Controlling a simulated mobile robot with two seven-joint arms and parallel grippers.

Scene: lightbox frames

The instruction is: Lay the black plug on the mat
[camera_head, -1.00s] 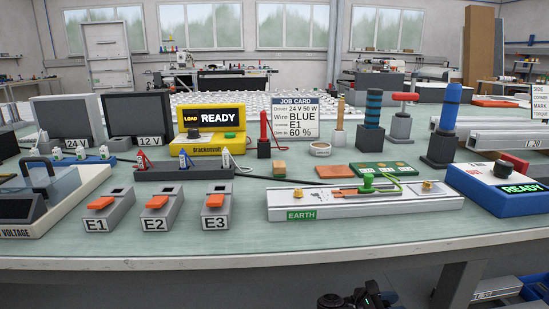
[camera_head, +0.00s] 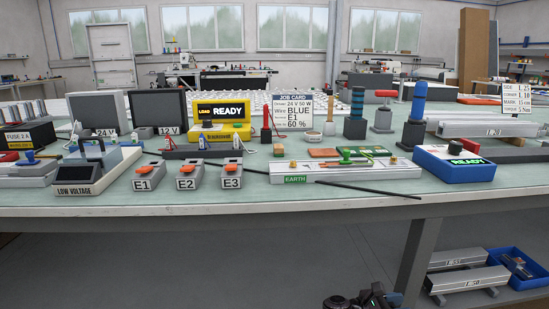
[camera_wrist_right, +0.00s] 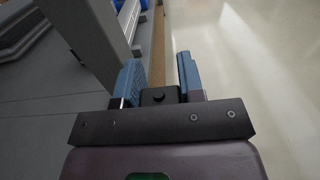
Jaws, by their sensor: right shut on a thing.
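My right gripper (camera_wrist_right: 159,76) shows in the right wrist view with its two blue fingers shut on a small black block, which looks like the black plug (camera_wrist_right: 160,96). Only its near end shows; the rest is hidden between the fingers. The gripper is out past the table, with pale floor beyond it. In the head view, a dark part of my right arm shows at the bottom edge, below the table front. A flat orange-brown square (camera_head: 323,153) on the table may be the mat; I cannot tell for certain. My left gripper is not in view.
The bench (camera_head: 250,200) has a clear front strip, crossed by a thin dark rod (camera_head: 370,189). A blue bin (camera_head: 530,280) sits low at right.

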